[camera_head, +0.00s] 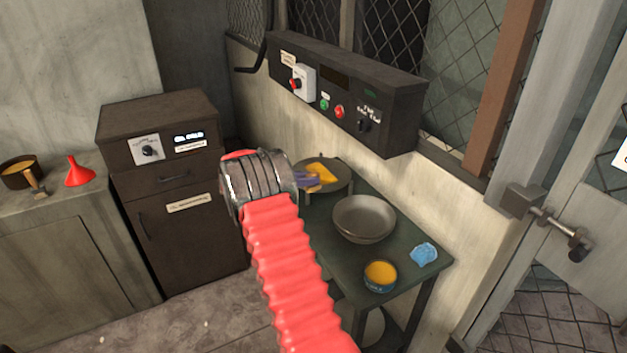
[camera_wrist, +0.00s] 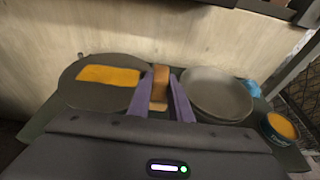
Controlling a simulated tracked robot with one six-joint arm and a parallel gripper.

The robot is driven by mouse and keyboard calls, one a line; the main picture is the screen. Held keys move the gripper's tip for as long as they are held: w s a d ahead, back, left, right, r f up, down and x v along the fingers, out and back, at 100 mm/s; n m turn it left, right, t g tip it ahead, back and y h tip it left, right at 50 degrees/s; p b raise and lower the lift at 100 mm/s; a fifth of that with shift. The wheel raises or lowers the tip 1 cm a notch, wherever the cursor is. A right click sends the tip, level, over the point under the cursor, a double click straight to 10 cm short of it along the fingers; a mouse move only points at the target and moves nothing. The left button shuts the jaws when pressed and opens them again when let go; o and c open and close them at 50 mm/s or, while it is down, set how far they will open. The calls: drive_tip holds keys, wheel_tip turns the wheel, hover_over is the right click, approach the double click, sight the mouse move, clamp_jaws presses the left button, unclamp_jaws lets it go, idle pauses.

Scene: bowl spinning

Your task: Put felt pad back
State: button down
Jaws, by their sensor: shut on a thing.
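My gripper (camera_wrist: 160,78) has purple fingers shut on a tan-orange block (camera_wrist: 160,92), which I take for the felt pad. It is held upright between the fingers, in front of the gap between a round grey disc (camera_wrist: 77,98) and a grey bowl (camera_wrist: 218,84). A flat yellow-orange rectangle (camera_wrist: 108,75) lies on the disc, to the left of the fingers. In the head view my gripper (camera_head: 309,179) is by the near side of the disc, and the yellow rectangle (camera_head: 323,172) shows just beyond it. The held block cannot be made out there.
The green table (camera_head: 408,232) also bears the bowl (camera_head: 364,218), a blue tin with yellow contents (camera_head: 380,276) and a crumpled blue cloth (camera_head: 424,254). A dark control box (camera_head: 345,92) hangs on the wall above. A dark cabinet (camera_head: 186,228) stands left.

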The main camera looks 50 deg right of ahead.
drive_tip(key=w+a+f+n+t, duration=0.2)
drive_tip(key=a, duration=0.7)
drive_tip(key=w+a+f+n+t, duration=0.1)
drive_tip(key=a+f+t, duration=0.1)
drive_tip(key=a, duration=0.6)
drive_tip(key=w+a+f+n+t, duration=0.2)
drive_tip(key=a, duration=0.7)
drive_tip(key=s+a+f+n+t+y, duration=0.1)
drive_tip(key=s+a+f+n+t, duration=0.1)
drive_tip(key=a, duration=0.9)
drive_tip(key=s+a+f+n+t+y, duration=0.1)
drive_tip(key=s+a+t, duration=0.4)
drive_tip(key=a, duration=0.5)
drive_tip(key=s+f+n, duration=0.1)
drive_tip(key=s+n, duration=0.1)
drive_tip(key=shift+a+f+n, duration=0.2)
drive_tip(key=shift+a+n, duration=0.2)
drive_tip(key=shift+s, duration=0.15)
